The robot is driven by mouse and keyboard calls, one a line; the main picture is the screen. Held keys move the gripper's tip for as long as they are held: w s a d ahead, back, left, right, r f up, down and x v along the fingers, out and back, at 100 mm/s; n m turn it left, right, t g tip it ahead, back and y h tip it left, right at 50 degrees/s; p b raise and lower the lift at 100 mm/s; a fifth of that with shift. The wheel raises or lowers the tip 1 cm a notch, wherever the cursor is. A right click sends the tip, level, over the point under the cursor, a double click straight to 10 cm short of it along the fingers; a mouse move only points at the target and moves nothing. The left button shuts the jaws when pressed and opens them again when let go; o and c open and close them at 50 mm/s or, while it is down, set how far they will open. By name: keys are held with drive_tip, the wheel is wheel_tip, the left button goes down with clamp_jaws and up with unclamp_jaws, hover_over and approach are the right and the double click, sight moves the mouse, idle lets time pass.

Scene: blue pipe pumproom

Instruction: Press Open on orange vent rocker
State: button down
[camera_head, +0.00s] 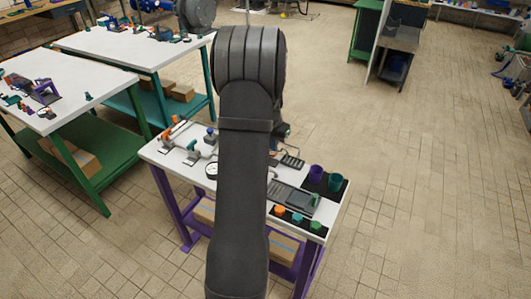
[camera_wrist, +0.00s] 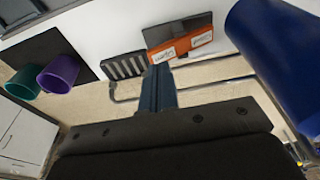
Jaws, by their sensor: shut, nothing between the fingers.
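The orange vent rocker (camera_wrist: 180,46) shows in the wrist view on a grey plate (camera_wrist: 176,28). It has two white labels side by side, too small to read surely. My gripper (camera_wrist: 157,70) is shut and empty. Its fingertips appear just below the left label in the picture; I cannot tell whether they touch the rocker. In the head view my arm covers the rocker and the gripper's fingers.
A dark slotted block (camera_wrist: 124,66) is left of the rocker in the wrist view. Purple (camera_wrist: 58,74) and teal (camera_wrist: 22,82) cups stand farther left. A big blue cylinder (camera_wrist: 285,55) is close on the right. The white table (camera_head: 330,205) also carries coloured knobs and a gauge.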

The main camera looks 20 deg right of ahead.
drive_tip(key=shift+f, duration=0.15)
drive_tip(key=shift+f, duration=1.5)
drive_tip(key=shift+r, duration=4.3)
drive_tip(key=shift+f, duration=4.3)
